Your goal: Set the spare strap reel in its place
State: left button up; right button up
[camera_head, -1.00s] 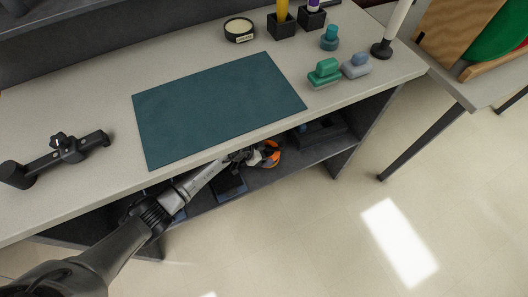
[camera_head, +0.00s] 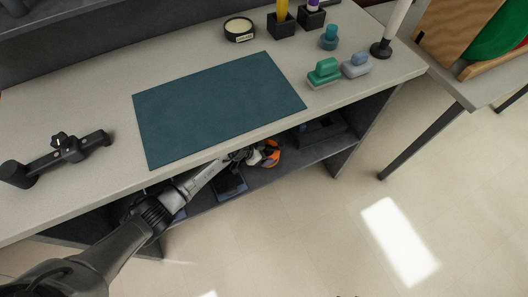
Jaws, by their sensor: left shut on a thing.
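An orange and dark reel (camera_head: 270,153), which I take to be the spare strap reel, is at the lower shelf, just under the front edge of the worktop. My left gripper (camera_head: 255,155) is shut on it, with my arm reaching in from the lower left beneath the worktop. The fingers are small and partly shaded, so their exact grip on the reel is hard to see. I cannot tell whether the reel touches the shelf. My right gripper is not in view.
The worktop has a teal mat (camera_head: 220,107), a black clamp-like tool (camera_head: 62,154), a round tin (camera_head: 239,29) and green (camera_head: 325,73) and grey-blue (camera_head: 356,66) blocks. On the lower shelf are a dark tray (camera_head: 320,131) at right and a dark flat item (camera_head: 230,185).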

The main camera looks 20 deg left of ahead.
pick_arm(q)
jog(key=shift+f, duration=0.1)
jog(key=shift+f, duration=0.15)
jog(key=o, duration=1.1)
